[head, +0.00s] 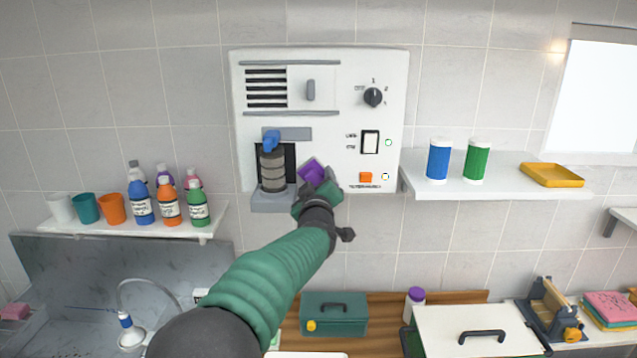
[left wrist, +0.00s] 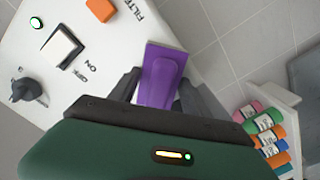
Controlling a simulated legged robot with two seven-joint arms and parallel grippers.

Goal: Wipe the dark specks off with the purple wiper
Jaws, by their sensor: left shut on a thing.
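My left gripper (head: 318,190) is shut on the purple wiper (head: 312,171) in front of the lower middle of the white wall panel (head: 345,68). In the left wrist view the purple wiper (left wrist: 165,62) sits between the two dark fingers of my left gripper (left wrist: 158,92), with the white panel (left wrist: 100,60) behind it. I cannot tell if the wiper touches the panel. I cannot make out dark specks in either view; the gripper and wiper hide part of the panel. My right gripper is not in view.
A grey filter canister (head: 272,170) with a blue handle (head: 270,140) sits in the panel's recess, left of the wiper. The panel carries a knob (head: 373,97), a rocker switch (head: 370,142) and an orange button (head: 366,177). Shelves with bottles (head: 168,207) and canisters (head: 438,160) flank it.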

